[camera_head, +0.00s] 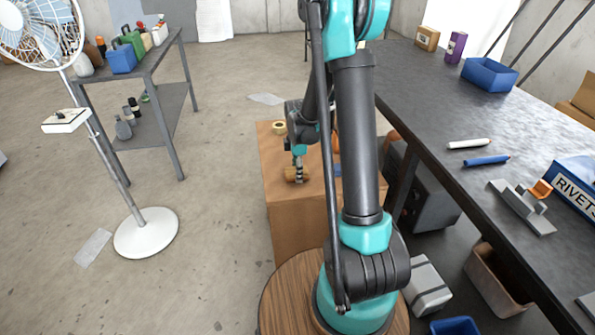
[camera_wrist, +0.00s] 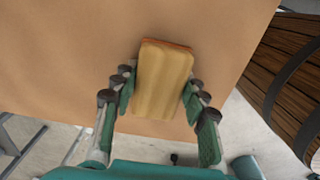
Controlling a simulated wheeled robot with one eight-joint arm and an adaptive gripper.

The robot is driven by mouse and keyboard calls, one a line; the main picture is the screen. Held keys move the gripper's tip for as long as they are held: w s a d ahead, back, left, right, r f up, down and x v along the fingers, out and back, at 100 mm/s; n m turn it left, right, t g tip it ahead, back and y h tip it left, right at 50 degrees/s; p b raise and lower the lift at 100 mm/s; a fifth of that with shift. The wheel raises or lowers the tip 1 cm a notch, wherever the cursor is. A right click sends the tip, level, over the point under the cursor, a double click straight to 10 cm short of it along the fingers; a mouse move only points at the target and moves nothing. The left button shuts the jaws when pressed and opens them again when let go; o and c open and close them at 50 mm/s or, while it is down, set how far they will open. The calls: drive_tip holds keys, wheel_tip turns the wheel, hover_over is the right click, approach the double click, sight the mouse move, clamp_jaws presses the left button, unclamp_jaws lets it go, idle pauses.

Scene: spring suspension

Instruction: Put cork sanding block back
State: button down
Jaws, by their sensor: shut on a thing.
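The cork sanding block (camera_wrist: 163,80) is a tan, grooved block with an orange-brown far edge. In the wrist view it lies between the green pads of my gripper (camera_wrist: 158,88), which is shut on it. In the head view my gripper (camera_head: 298,170) points down over the brown box (camera_head: 288,225), and the block (camera_head: 291,175) shows at its fingertips near the box top. I cannot tell whether the block touches the box top. My arm hides part of the box.
A tape roll (camera_head: 279,128) sits at the box's far left corner. The dark workbench (camera_head: 425,95) on the right holds a blue bin (camera_head: 489,75), two markers, a grey metal part (camera_head: 522,207) and a RIVETS box (camera_head: 577,185). A fan (camera_head: 146,232) stands left on open floor.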

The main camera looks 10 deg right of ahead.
drive_tip(key=shift+s+f, duration=0.1)
drive_tip(key=shift+f, duration=0.15)
drive_tip(key=c, duration=0.8)
unclamp_jaws()
drive_tip(key=shift+f, duration=0.1)
drive_tip(key=shift+c, duration=0.2)
wheel_tip(320, 180, up, 18)
drive_tip(key=s+d+f+m+t, duration=0.1)
drive_tip(key=s+f+m, duration=0.3)
drive_tip(key=s+m, duration=0.5)
drive_tip(key=s+d+f+m+t, duration=0.2)
drive_tip(key=s+f+m, duration=0.3)
drive_tip(key=s+m, duration=0.4)
drive_tip(key=s+t, duration=0.1)
drive_tip(key=s, duration=0.3)
drive_tip(key=shift+d+f, duration=0.25)
drive_tip(key=shift+d, duration=0.05)
